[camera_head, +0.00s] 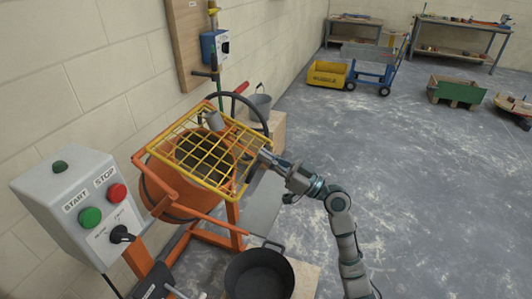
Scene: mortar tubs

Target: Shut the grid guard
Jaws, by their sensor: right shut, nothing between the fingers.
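The yellow grid guard (190,142) lies over the mouth of the orange mixer drum (176,190), tilted a little in the picture. I cannot tell whether it sits fully down on the drum's frame. My right gripper (266,156) is shut with nothing between its fingers. It is at the guard's right edge, touching or very close to it. A grey cup-like part (214,121) shows at the guard's far side. My left gripper is not in view.
A grey control box (80,205) with START and STOP buttons stands at the left front. A bucket (260,102) stands behind. The floor at right is open.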

